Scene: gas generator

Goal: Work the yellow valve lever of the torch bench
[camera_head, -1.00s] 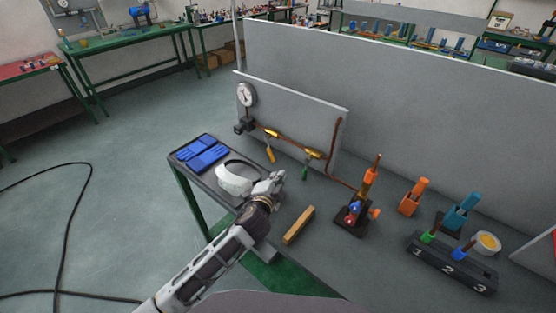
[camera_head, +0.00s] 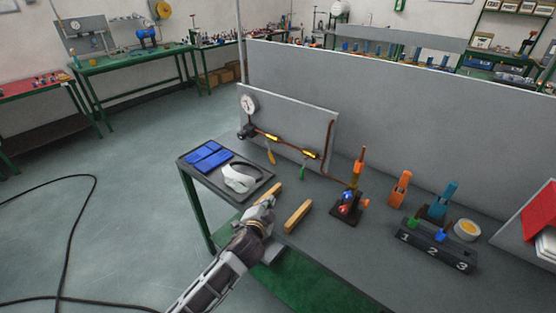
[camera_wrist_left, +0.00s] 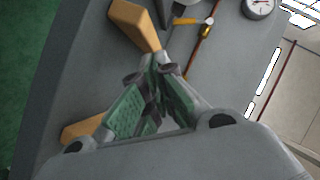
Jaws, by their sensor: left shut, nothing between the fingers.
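The yellow valve lever (camera_head: 271,156) hangs down from the left valve on the copper pipe of the grey back panel (camera_head: 300,117). It is also visible near the top of the left wrist view (camera_wrist_left: 188,21), sticking out from the pipe. A green lever (camera_head: 303,172) hangs from the second valve to its right. My left gripper (camera_head: 268,203) is over the front of the bench, well short of the yellow lever and not touching it. In the wrist view its fingers (camera_wrist_left: 155,72) are together and empty. My right gripper is not in view.
A dark tray (camera_head: 213,182) with blue gloves (camera_head: 208,155) and a white visor (camera_head: 241,177) is left of my gripper. Wooden blocks (camera_head: 298,215) lie close by. A torch stand (camera_head: 346,209) and a numbered rack (camera_head: 433,247) are to the right. A gauge (camera_head: 249,103) sits above the pipe.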

